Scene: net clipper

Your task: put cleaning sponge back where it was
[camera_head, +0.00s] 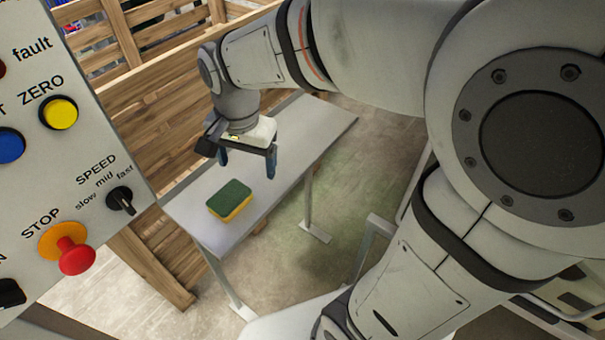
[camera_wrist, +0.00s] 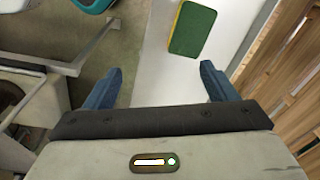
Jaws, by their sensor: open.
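The cleaning sponge (camera_head: 230,199) is a block with a green top and yellow sides. It lies flat on a narrow light grey table (camera_head: 308,127), near the table's front end. It also shows in the wrist view (camera_wrist: 193,29), ahead of the finger on the right. My gripper (camera_head: 248,166) is above the table, a little behind and above the sponge in the head view. Its two blue fingers (camera_wrist: 161,84) are spread wide with nothing between them. The sponge is apart from both fingers.
A wooden slatted wall (camera_head: 165,110) runs along the table's left side. A control panel (camera_head: 70,150) with buttons and knobs fills the left of the head view. The rest of the tabletop is bare. Concrete floor (camera_head: 365,180) shows to the table's right.

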